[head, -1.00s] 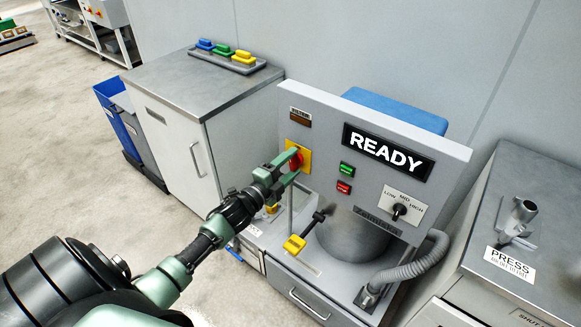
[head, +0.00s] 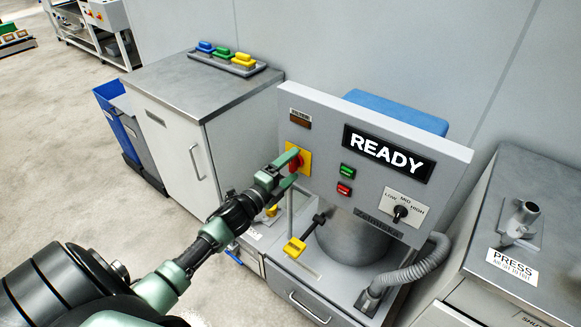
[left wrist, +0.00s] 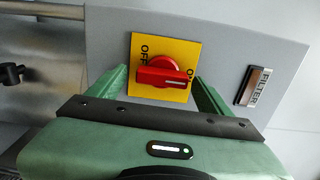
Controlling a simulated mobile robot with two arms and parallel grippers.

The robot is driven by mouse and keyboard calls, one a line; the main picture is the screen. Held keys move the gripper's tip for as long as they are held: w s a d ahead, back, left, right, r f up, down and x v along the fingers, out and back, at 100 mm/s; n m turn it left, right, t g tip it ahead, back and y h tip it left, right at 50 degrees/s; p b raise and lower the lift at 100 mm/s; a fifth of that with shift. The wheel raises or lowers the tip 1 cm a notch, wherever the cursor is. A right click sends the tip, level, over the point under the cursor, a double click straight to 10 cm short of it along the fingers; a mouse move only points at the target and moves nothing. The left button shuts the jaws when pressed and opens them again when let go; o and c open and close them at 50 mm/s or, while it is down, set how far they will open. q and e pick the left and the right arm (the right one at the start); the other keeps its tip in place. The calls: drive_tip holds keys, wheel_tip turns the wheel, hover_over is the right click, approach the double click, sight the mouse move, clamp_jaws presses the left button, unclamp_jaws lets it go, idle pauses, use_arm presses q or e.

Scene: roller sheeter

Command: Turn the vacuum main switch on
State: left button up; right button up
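The vacuum main switch is a red rotary knob (left wrist: 160,74) on a yellow plate (left wrist: 188,48) in the left wrist view. Its white mark points right, toward the side with the partly readable "ON" label; "OFF" is at upper left. In the head view the yellow plate (head: 304,152) is on the panel's left side, with the knob partly behind a finger. My left gripper (head: 286,170) is open in front of the knob, its fingers (left wrist: 161,90) apart on either side of it. No finger contact is clear. My right gripper is out of view.
The grey panel (head: 330,112) carries a lit READY display (head: 388,153), green (head: 347,171) and red (head: 344,188) buttons and a LOW-MID-HIGH selector (head: 401,212). A yellow-ended lever (head: 295,247) and hose (head: 410,270) are below. A cabinet (head: 165,140) stands left.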

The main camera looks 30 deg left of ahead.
use_arm(q)
drive_tip(key=s+b, duration=0.1)
drive_tip(key=s, duration=0.6)
drive_tip(key=shift+s+a, duration=0.3)
drive_tip(key=shift+s, duration=0.05)
idle(0.7)
